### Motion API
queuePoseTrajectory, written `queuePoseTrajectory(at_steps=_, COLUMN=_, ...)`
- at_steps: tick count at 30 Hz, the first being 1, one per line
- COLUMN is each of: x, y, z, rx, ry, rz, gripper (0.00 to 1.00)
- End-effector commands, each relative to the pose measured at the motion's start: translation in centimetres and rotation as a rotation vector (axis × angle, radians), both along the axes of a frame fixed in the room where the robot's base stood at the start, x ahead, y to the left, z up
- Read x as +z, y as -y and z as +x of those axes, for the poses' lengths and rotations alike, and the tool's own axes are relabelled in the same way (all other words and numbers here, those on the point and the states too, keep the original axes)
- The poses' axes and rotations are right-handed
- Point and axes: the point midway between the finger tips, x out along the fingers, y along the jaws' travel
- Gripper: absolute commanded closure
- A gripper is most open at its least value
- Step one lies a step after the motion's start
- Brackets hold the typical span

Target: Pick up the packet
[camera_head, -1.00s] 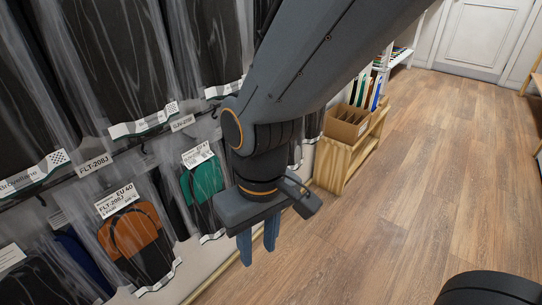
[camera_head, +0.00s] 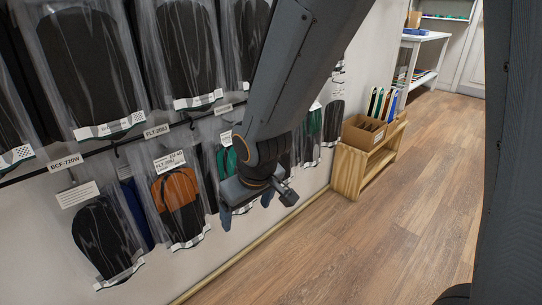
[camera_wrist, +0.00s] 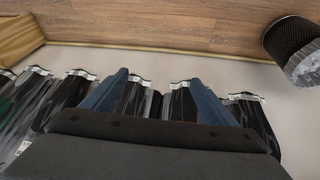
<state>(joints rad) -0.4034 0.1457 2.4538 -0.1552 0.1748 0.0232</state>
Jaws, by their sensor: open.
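Clear packets with insoles hang on the wall rack in the head view. One holds an orange and black insole (camera_head: 178,205), one a black insole (camera_head: 103,238), and one a green insole (camera_head: 224,161) partly behind my arm. Which packet the task means cannot be told. My gripper (camera_head: 246,204) is in front of the lower row, right of the orange packet, fingers pointing down. In the wrist view the blue fingers of my gripper (camera_wrist: 160,88) are apart. A packet (camera_wrist: 138,101) shows beyond and between them, with nothing visibly held.
A wooden shelf unit (camera_head: 362,168) with a cardboard box (camera_head: 364,132) stands along the wall to the right. A white table (camera_head: 425,40) is behind it. The wooden floor (camera_head: 330,245) is clear. Larger packets (camera_head: 88,70) hang in the upper row.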

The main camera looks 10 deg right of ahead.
Motion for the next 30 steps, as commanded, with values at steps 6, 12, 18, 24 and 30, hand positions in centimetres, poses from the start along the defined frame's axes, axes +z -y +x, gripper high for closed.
queuePoseTrajectory(at_steps=6, x=-4.3, y=6.6, z=15.2, rx=-0.006, ry=0.316, rz=0.098, gripper=0.20)
queuePoseTrajectory(at_steps=12, x=-6.3, y=11.6, z=23.1, rx=0.059, ry=0.567, rz=0.227, gripper=0.20)
queuePoseTrajectory(at_steps=18, x=-7.9, y=15.7, z=25.9, rx=0.128, ry=0.768, rz=0.390, gripper=0.20)
queuePoseTrajectory(at_steps=24, x=-8.8, y=19.6, z=25.4, rx=0.175, ry=0.932, rz=0.562, gripper=0.20)
queuePoseTrajectory(at_steps=30, x=-8.9, y=21.1, z=24.5, rx=0.195, ry=1.007, rz=0.647, gripper=0.20)
